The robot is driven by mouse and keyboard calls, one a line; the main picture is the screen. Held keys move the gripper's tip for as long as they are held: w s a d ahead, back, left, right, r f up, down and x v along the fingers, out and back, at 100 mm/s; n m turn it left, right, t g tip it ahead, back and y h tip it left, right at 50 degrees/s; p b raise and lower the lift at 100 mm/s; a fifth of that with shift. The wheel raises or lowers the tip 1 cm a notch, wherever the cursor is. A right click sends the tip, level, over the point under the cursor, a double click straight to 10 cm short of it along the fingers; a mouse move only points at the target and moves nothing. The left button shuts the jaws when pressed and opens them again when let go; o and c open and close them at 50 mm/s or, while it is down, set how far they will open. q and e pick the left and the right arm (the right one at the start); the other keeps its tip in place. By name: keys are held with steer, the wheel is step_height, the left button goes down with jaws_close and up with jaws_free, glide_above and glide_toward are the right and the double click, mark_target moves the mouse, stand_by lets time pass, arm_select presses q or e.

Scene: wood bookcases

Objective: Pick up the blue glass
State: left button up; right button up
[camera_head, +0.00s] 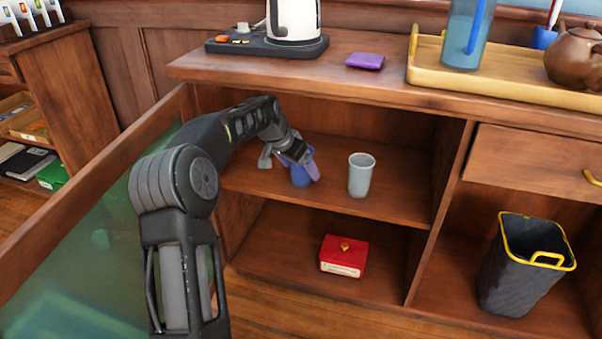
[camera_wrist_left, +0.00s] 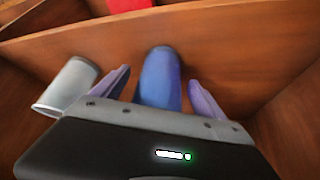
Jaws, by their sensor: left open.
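The blue glass (camera_head: 301,176) stands on the upper shelf inside the open cabinet, partly hidden by my left gripper in the head view. My left gripper (camera_head: 290,168) reaches in from the left and is open around it. In the left wrist view the blue glass (camera_wrist_left: 161,80) lies between the two purple-padded fingers of my left gripper (camera_wrist_left: 158,88), with a gap showing on each side. The glass's lower end in that picture is hidden behind the gripper body. My right gripper is not in view.
A grey-white cup (camera_head: 361,175) stands just right of the blue glass, close to one finger; it also shows in the left wrist view (camera_wrist_left: 69,86). A red box (camera_head: 343,256) sits on the lower shelf. An open glass door (camera_head: 95,225) stands left. The cabinet's top board is overhead.

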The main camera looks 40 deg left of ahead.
arm_select(q)
steer(key=shift+w+f, duration=0.1)
steer(key=shift+f, duration=0.1)
stand_by(0.5)
steer(key=c, duration=1.7)
